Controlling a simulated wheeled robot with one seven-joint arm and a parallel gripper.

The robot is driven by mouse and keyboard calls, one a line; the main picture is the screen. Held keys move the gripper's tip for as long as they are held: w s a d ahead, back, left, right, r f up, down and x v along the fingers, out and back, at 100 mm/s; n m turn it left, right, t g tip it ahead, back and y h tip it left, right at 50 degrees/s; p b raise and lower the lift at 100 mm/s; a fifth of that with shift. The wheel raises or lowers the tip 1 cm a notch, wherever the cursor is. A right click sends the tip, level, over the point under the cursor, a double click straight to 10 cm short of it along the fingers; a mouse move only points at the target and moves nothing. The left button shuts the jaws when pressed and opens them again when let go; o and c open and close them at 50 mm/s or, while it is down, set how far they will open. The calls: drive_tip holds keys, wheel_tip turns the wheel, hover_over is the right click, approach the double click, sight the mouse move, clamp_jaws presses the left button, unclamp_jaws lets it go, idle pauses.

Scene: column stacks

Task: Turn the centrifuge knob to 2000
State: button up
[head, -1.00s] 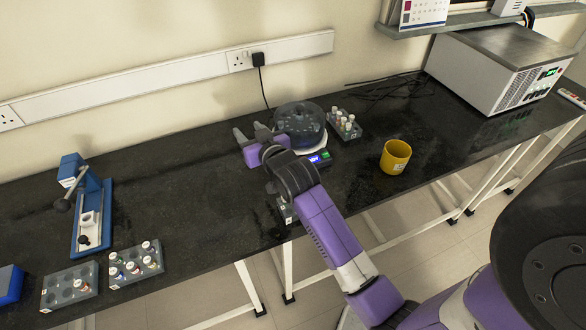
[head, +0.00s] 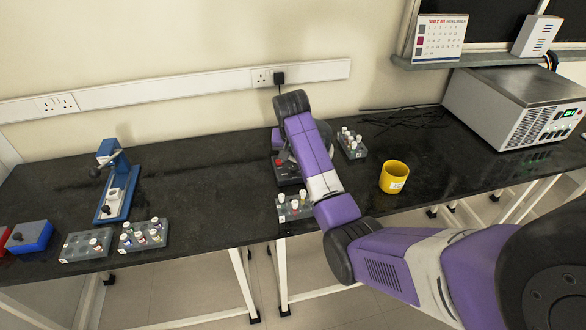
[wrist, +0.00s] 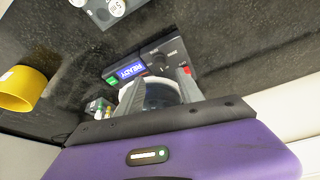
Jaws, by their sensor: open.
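The centrifuge (wrist: 161,93) shows in the wrist view as a pale base with a dark round top, partly hidden by my gripper. Its front panel has a lit blue READY display (wrist: 130,71) and a dark dial area with small markings, where the knob (wrist: 165,57) appears; its setting is too small to read. My gripper (wrist: 158,82) is open, its two grey fingers apart over the centrifuge, with the panel just beyond the fingertips. Nothing shows held. In the head view my arm hides my gripper and most of the centrifuge; a dark panel edge with a red spot (head: 279,162) shows.
A vial rack (head: 295,208) stands in front of the centrifuge and another (head: 353,144) to its right. A yellow cup (head: 393,178) stands farther right. A blue press (head: 116,190) and more racks are at left. Dark bench (head: 215,170) is clear between.

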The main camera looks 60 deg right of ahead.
sight(293, 167)
drive_tip(key=x, duration=0.7)
drive_tip(key=shift+d+f, duration=0.1)
drive_tip(key=shift+f, duration=0.05)
clamp_jaws()
